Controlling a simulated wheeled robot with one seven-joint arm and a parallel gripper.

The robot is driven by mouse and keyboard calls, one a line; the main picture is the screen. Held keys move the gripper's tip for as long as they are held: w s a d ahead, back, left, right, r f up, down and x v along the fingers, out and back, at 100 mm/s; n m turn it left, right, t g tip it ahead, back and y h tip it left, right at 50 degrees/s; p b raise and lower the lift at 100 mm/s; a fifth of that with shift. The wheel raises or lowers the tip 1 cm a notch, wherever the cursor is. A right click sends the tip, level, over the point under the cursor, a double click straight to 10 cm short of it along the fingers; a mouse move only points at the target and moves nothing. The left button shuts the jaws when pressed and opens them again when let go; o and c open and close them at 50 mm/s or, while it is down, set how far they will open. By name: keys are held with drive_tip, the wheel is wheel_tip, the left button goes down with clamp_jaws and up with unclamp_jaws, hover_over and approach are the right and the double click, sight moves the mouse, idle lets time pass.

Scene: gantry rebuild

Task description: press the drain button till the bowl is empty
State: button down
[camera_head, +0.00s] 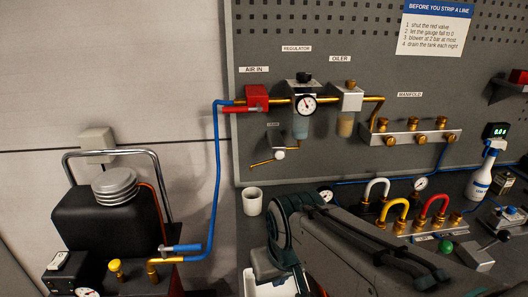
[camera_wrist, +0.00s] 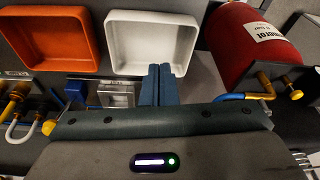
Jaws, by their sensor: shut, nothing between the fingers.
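The regulator (camera_head: 301,89) hangs on the grey pegboard, with a round gauge on its front. Its clear bowl (camera_head: 300,128) below shows a bluish-grey tint; the liquid level is too small to read. The drain button is too small to make out under the bowl. My gripper (camera_wrist: 157,84) shows in the wrist view with its two dark blue fingers shut together and nothing between them. It points toward a white tray, away from the regulator. In the head view my arm fills the lower middle and the fingertips cannot be made out.
The oiler (camera_head: 346,103) and brass-fitted manifold (camera_head: 410,133) are right of the regulator; the red air-in valve (camera_head: 257,97) is left. A white cup (camera_head: 252,201) sits below. The wrist view shows an orange tray (camera_wrist: 88,42), white tray (camera_wrist: 192,44) and red tank (camera_wrist: 240,45).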

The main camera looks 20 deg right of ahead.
sight(280, 155)
drive_tip(key=w+d+r+m+t+p, duration=0.1)
drive_tip(key=w+d+r+m+t, duration=0.1)
drive_tip(key=w, duration=0.5)
drive_tip(key=w+d+r+m+t+y+p, duration=0.1)
drive_tip(key=w+d+r+m+t, duration=0.1)
drive_tip(key=w+d+m, duration=0.3)
drive_tip(key=w+d+r+m+t+p, duration=0.1)
drive_tip(key=w+d+m, duration=0.3)
drive_tip(key=w, duration=0.5)
drive_tip(key=shift+r+m+t+y, duration=0.4)
drive_tip(key=shift+r+m+t, duration=0.35)
drive_tip(key=shift+m, duration=0.45)
drive_tip(key=w+d+p, duration=0.1)
drive_tip(key=w+p, duration=0.1)
drive_tip(key=w, duration=0.6)
drive_tip(key=shift+w+d, duration=0.25)
drive_tip(key=shift+d, duration=0.05)
drive_tip(key=shift+w, duration=0.15)
drive_tip(key=shift+w+d, duration=0.1)
drive_tip(key=shift+w, duration=0.15)
